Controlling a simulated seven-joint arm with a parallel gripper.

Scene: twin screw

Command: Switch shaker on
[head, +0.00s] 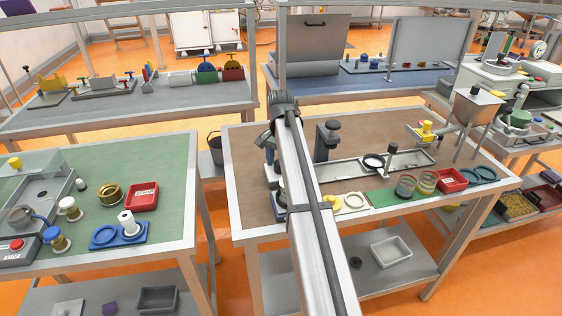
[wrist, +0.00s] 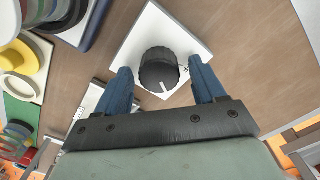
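A black ribbed round knob (wrist: 159,71) with a white pointer line sits on a white square plate (wrist: 150,28) in the wrist view. The pointer line faces the lower part of the picture, toward my gripper. My gripper (wrist: 161,82) is open, with one blue finger on either side of the knob. A gap shows between the knob and each fingertip, and I cannot tell whether the fingers reach down beside it. In the head view my arm hides most of the knob's place on the brown-topped table (head: 250,150). I cannot clearly identify the shaker.
A long metal tray (head: 420,153) with a black ring, jars (head: 405,184) and a red bin (head: 450,180) stand to the right on the same table. A dark upright device (head: 328,140) stands just right of my arm. A green-topped table (head: 95,190) lies to the left.

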